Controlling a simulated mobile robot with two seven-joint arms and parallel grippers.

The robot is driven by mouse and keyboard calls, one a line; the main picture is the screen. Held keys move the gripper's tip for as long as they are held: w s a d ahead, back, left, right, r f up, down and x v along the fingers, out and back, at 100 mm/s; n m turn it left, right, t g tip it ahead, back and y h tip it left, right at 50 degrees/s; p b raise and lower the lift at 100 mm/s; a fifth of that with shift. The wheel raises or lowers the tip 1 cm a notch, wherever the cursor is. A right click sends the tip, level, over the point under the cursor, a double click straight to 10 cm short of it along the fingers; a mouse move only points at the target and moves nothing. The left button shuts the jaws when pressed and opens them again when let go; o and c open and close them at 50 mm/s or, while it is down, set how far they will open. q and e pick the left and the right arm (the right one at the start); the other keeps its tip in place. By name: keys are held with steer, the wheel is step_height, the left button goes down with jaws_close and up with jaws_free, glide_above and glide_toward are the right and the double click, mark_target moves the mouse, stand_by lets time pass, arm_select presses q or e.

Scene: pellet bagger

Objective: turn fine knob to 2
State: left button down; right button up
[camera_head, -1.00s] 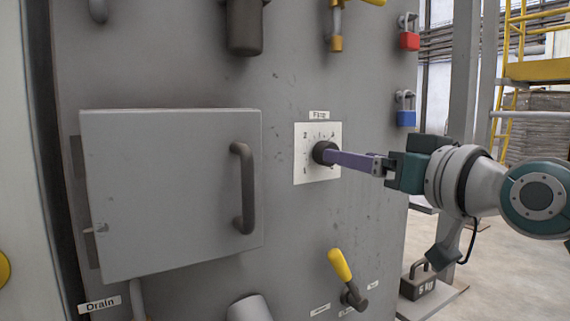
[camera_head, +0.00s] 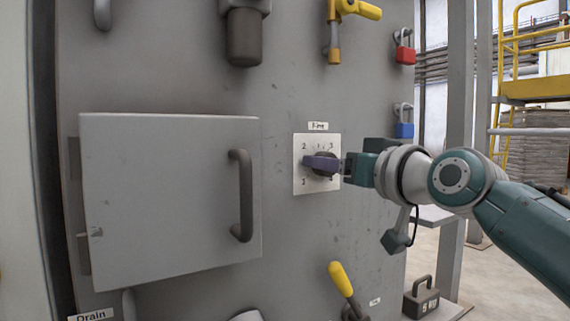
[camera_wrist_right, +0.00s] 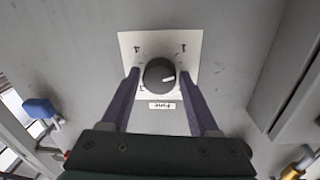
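The black fine knob (camera_head: 325,171) sits on a square white dial plate (camera_head: 301,184) under a label reading Fine (camera_head: 318,126). In the right wrist view, the knob (camera_wrist_right: 159,75) shows a white pointer mark facing right, between the plate's 1 and its lower right corner. That corner is hidden by a finger. My right gripper (camera_head: 321,163) is at the knob, a finger covering part of it in the head view. In the wrist view its two purple fingers (camera_wrist_right: 159,72) stand on either side of the knob, with a thin gap showing on each side. My left gripper is not in view.
A grey box door (camera_head: 160,200) with a dark handle (camera_head: 240,195) stands out left of the dial. A yellow lever (camera_head: 342,280) is below; a yellow-handled valve (camera_head: 352,10) is above. Red (camera_head: 404,54) and blue (camera_head: 403,130) padlocks hang at the panel's right edge.

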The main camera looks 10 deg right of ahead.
jaws_close()
stand_by(0.4)
steer(key=shift+d+m+g+p, duration=0.15)
steer(key=shift+m+g+p, duration=0.25)
steer(key=shift+m+p, duration=4.1)
steer(key=m+b, duration=0.3)
steer(key=shift+m, duration=0.3)
